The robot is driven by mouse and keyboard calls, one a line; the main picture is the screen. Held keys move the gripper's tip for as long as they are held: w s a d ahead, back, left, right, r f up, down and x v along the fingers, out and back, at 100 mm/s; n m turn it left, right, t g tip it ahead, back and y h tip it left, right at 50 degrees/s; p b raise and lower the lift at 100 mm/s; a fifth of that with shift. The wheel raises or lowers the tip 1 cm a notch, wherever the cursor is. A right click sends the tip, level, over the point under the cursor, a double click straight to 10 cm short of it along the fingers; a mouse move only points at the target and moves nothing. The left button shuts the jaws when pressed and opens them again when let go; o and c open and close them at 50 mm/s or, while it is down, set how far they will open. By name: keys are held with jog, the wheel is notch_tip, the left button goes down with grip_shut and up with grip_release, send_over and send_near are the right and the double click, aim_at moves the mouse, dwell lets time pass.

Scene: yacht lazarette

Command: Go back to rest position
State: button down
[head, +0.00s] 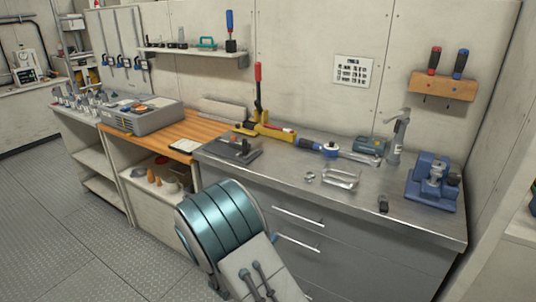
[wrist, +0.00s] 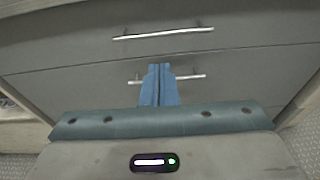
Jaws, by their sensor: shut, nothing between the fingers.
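My gripper shows in the wrist view (wrist: 158,72) with its two blue fingers side by side and touching. Nothing is between them. It faces the grey drawer fronts (wrist: 75,85), and its fingertips overlap the lower drawer handle (wrist: 195,77) in the picture. I cannot tell how far the fingers are from the drawers. In the head view my teal and grey arm stands in front of the metal workbench (head: 310,205), and the gripper's fingers are hidden there.
On the workbench are a blue vise (head: 432,185), a yellow tool with a red handle (head: 262,127) and metal brackets (head: 342,178). A grey case (head: 145,118) stands on the left counter. A wooden rack (head: 443,86) holds two screwdrivers. The floor (head: 80,245) at left is clear.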

jog(key=s+d+r+m+g+h+p, duration=0.1)
jog(key=s+d+r+m+g, duration=0.45)
jog(key=d+m, duration=0.25)
jog(key=s+d+r+m+g+p, duration=0.1)
jog(key=s+d+r+m+g, duration=0.45)
jog(key=s+d+m, duration=0.2)
jog(key=s+a+r+m+y+p, duration=0.1)
jog(key=s+r+m+y, duration=0.3)
jog(key=s+m, duration=0.3)
jog(key=s+a+r+m+y+p, duration=0.1)
jog(key=s+r+m+y, duration=0.4)
jog(key=s+m, duration=0.2)
jog(key=shift+s+t, duration=0.4)
